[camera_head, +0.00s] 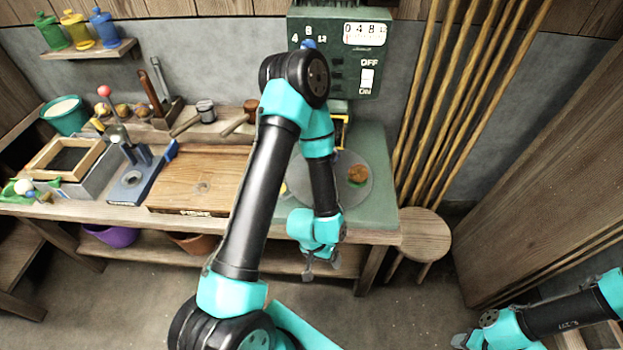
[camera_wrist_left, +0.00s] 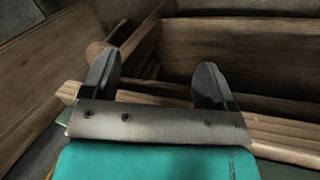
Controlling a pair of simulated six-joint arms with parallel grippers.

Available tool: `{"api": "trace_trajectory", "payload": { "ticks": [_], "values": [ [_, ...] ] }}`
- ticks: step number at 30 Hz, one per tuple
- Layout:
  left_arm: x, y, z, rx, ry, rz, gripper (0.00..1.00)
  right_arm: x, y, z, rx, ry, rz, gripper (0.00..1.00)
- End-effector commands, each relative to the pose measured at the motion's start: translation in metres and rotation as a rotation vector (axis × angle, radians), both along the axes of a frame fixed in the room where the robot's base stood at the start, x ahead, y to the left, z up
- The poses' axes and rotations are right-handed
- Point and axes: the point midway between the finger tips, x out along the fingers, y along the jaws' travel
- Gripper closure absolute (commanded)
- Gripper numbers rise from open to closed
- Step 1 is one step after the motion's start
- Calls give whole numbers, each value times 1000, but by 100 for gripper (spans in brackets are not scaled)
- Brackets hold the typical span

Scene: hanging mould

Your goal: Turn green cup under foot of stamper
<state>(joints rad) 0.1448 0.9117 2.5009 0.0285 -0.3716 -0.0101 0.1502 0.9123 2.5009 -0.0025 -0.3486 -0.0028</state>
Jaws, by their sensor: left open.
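A round grey disc (camera_head: 335,192) lies on the green top of the machine at the right end of the bench. On it sits a small brown round thing (camera_head: 358,174) with a little green at its lower edge; I cannot tell whether this is the green cup. The stamper's foot cannot be made out, and my left arm covers part of the machine. My left gripper (camera_head: 322,266) hangs in front of the bench's front edge, pointing down. In the left wrist view its fingers (camera_wrist_left: 159,88) are apart with nothing between them. My right gripper (camera_head: 466,341) is low at the bottom right, small and unclear.
The green machine's panel (camera_head: 338,50) has a counter and an OFF/ON switch. Wooden poles (camera_head: 465,95) lean right of it above a round stool (camera_head: 422,234). A wooden board (camera_head: 200,182) and a blue press (camera_head: 136,178) stand left on the bench. Wooden planks (camera_wrist_left: 245,62) lie below my left fingers.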

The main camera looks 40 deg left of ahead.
Motion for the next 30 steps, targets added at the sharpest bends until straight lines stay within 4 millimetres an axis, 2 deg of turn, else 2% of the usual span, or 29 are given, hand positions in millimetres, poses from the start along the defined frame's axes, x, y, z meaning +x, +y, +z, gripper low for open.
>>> {"api": "trace_trajectory", "payload": {
  "ticks": [1,5,14,17,22,30],
  "values": [
    [3,0,1,12,-16,19,25,0,0,0,0,0,0,57],
    [13,5,7,74,-82,109,38,0,0,0,0,0,0,57],
    [34,32,37,342,-279,379,38,0,0,0,0,0,0,57],
    [38,42,55,448,-347,468,38,0,0,0,0,0,0,57],
    [42,55,100,653,-480,637,38,0,0,0,0,0,0,57],
    [20,62,177,1000,-622,859,38,0,0,0,0,0,0,57]
  ]
}}
